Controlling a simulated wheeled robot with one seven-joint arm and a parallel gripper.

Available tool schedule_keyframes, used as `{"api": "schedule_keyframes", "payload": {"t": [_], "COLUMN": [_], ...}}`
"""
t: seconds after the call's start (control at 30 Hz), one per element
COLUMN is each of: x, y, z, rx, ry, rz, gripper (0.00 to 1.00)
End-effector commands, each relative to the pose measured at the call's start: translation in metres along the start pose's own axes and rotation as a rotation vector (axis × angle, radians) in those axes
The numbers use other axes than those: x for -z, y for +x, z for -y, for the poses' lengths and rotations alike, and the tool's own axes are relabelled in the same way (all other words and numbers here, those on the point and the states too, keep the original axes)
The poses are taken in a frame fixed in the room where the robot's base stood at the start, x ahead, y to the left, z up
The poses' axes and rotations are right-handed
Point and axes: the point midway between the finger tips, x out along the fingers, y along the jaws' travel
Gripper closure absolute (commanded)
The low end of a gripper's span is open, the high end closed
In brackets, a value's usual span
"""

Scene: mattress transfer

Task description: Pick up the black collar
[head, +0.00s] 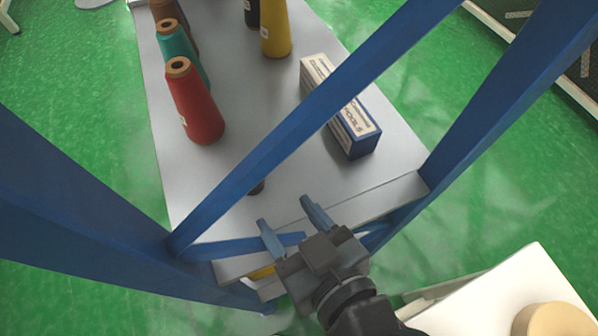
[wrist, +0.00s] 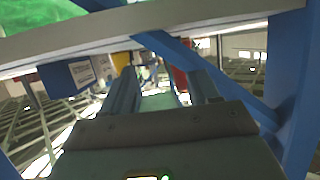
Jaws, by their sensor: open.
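A small dark piece (head: 257,188), possibly the black collar, shows on the grey tabletop (head: 240,160) near its front. The slanted blue bar covers most of it, so its full shape is hidden. My gripper (head: 285,210) is open and empty at the table's front edge, to the right of and nearer than the dark piece, apart from it. In the wrist view both fingers (wrist: 165,80) stand apart with nothing between them that I can make out as held. I cannot pick out the collar in the wrist view.
Blue frame bars (head: 330,110) cross above the table and stand at both sides. A red cone (head: 196,105), teal cone (head: 178,45) and yellow cone (head: 275,30) stand farther back. A blue-and-white box (head: 352,128) lies at the right. The tabletop's middle is clear.

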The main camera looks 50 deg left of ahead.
Motion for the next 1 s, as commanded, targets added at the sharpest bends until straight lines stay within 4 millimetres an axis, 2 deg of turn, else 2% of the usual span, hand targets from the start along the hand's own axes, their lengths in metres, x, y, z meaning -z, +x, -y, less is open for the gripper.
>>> {"api": "schedule_keyframes", "payload": {"t": [0.17, 0.47, 0.7, 0.83, 1.0], "x": [0.014, 0.015, 0.014, 0.013, 0.012], "y": [0.018, 0.047, 0.081, 0.09, 0.091], "z": [0.014, 0.017, 0.018, 0.018, 0.018], "rx": [0.07, 0.072, 0.071, 0.069, 0.067], "ry": [-0.033, -0.033, -0.033, -0.033, -0.033], "rz": [-0.011, -0.01, -0.01, -0.011, -0.011], "gripper": [0.4, 0.4, 0.4, 0.4, 0.4]}}
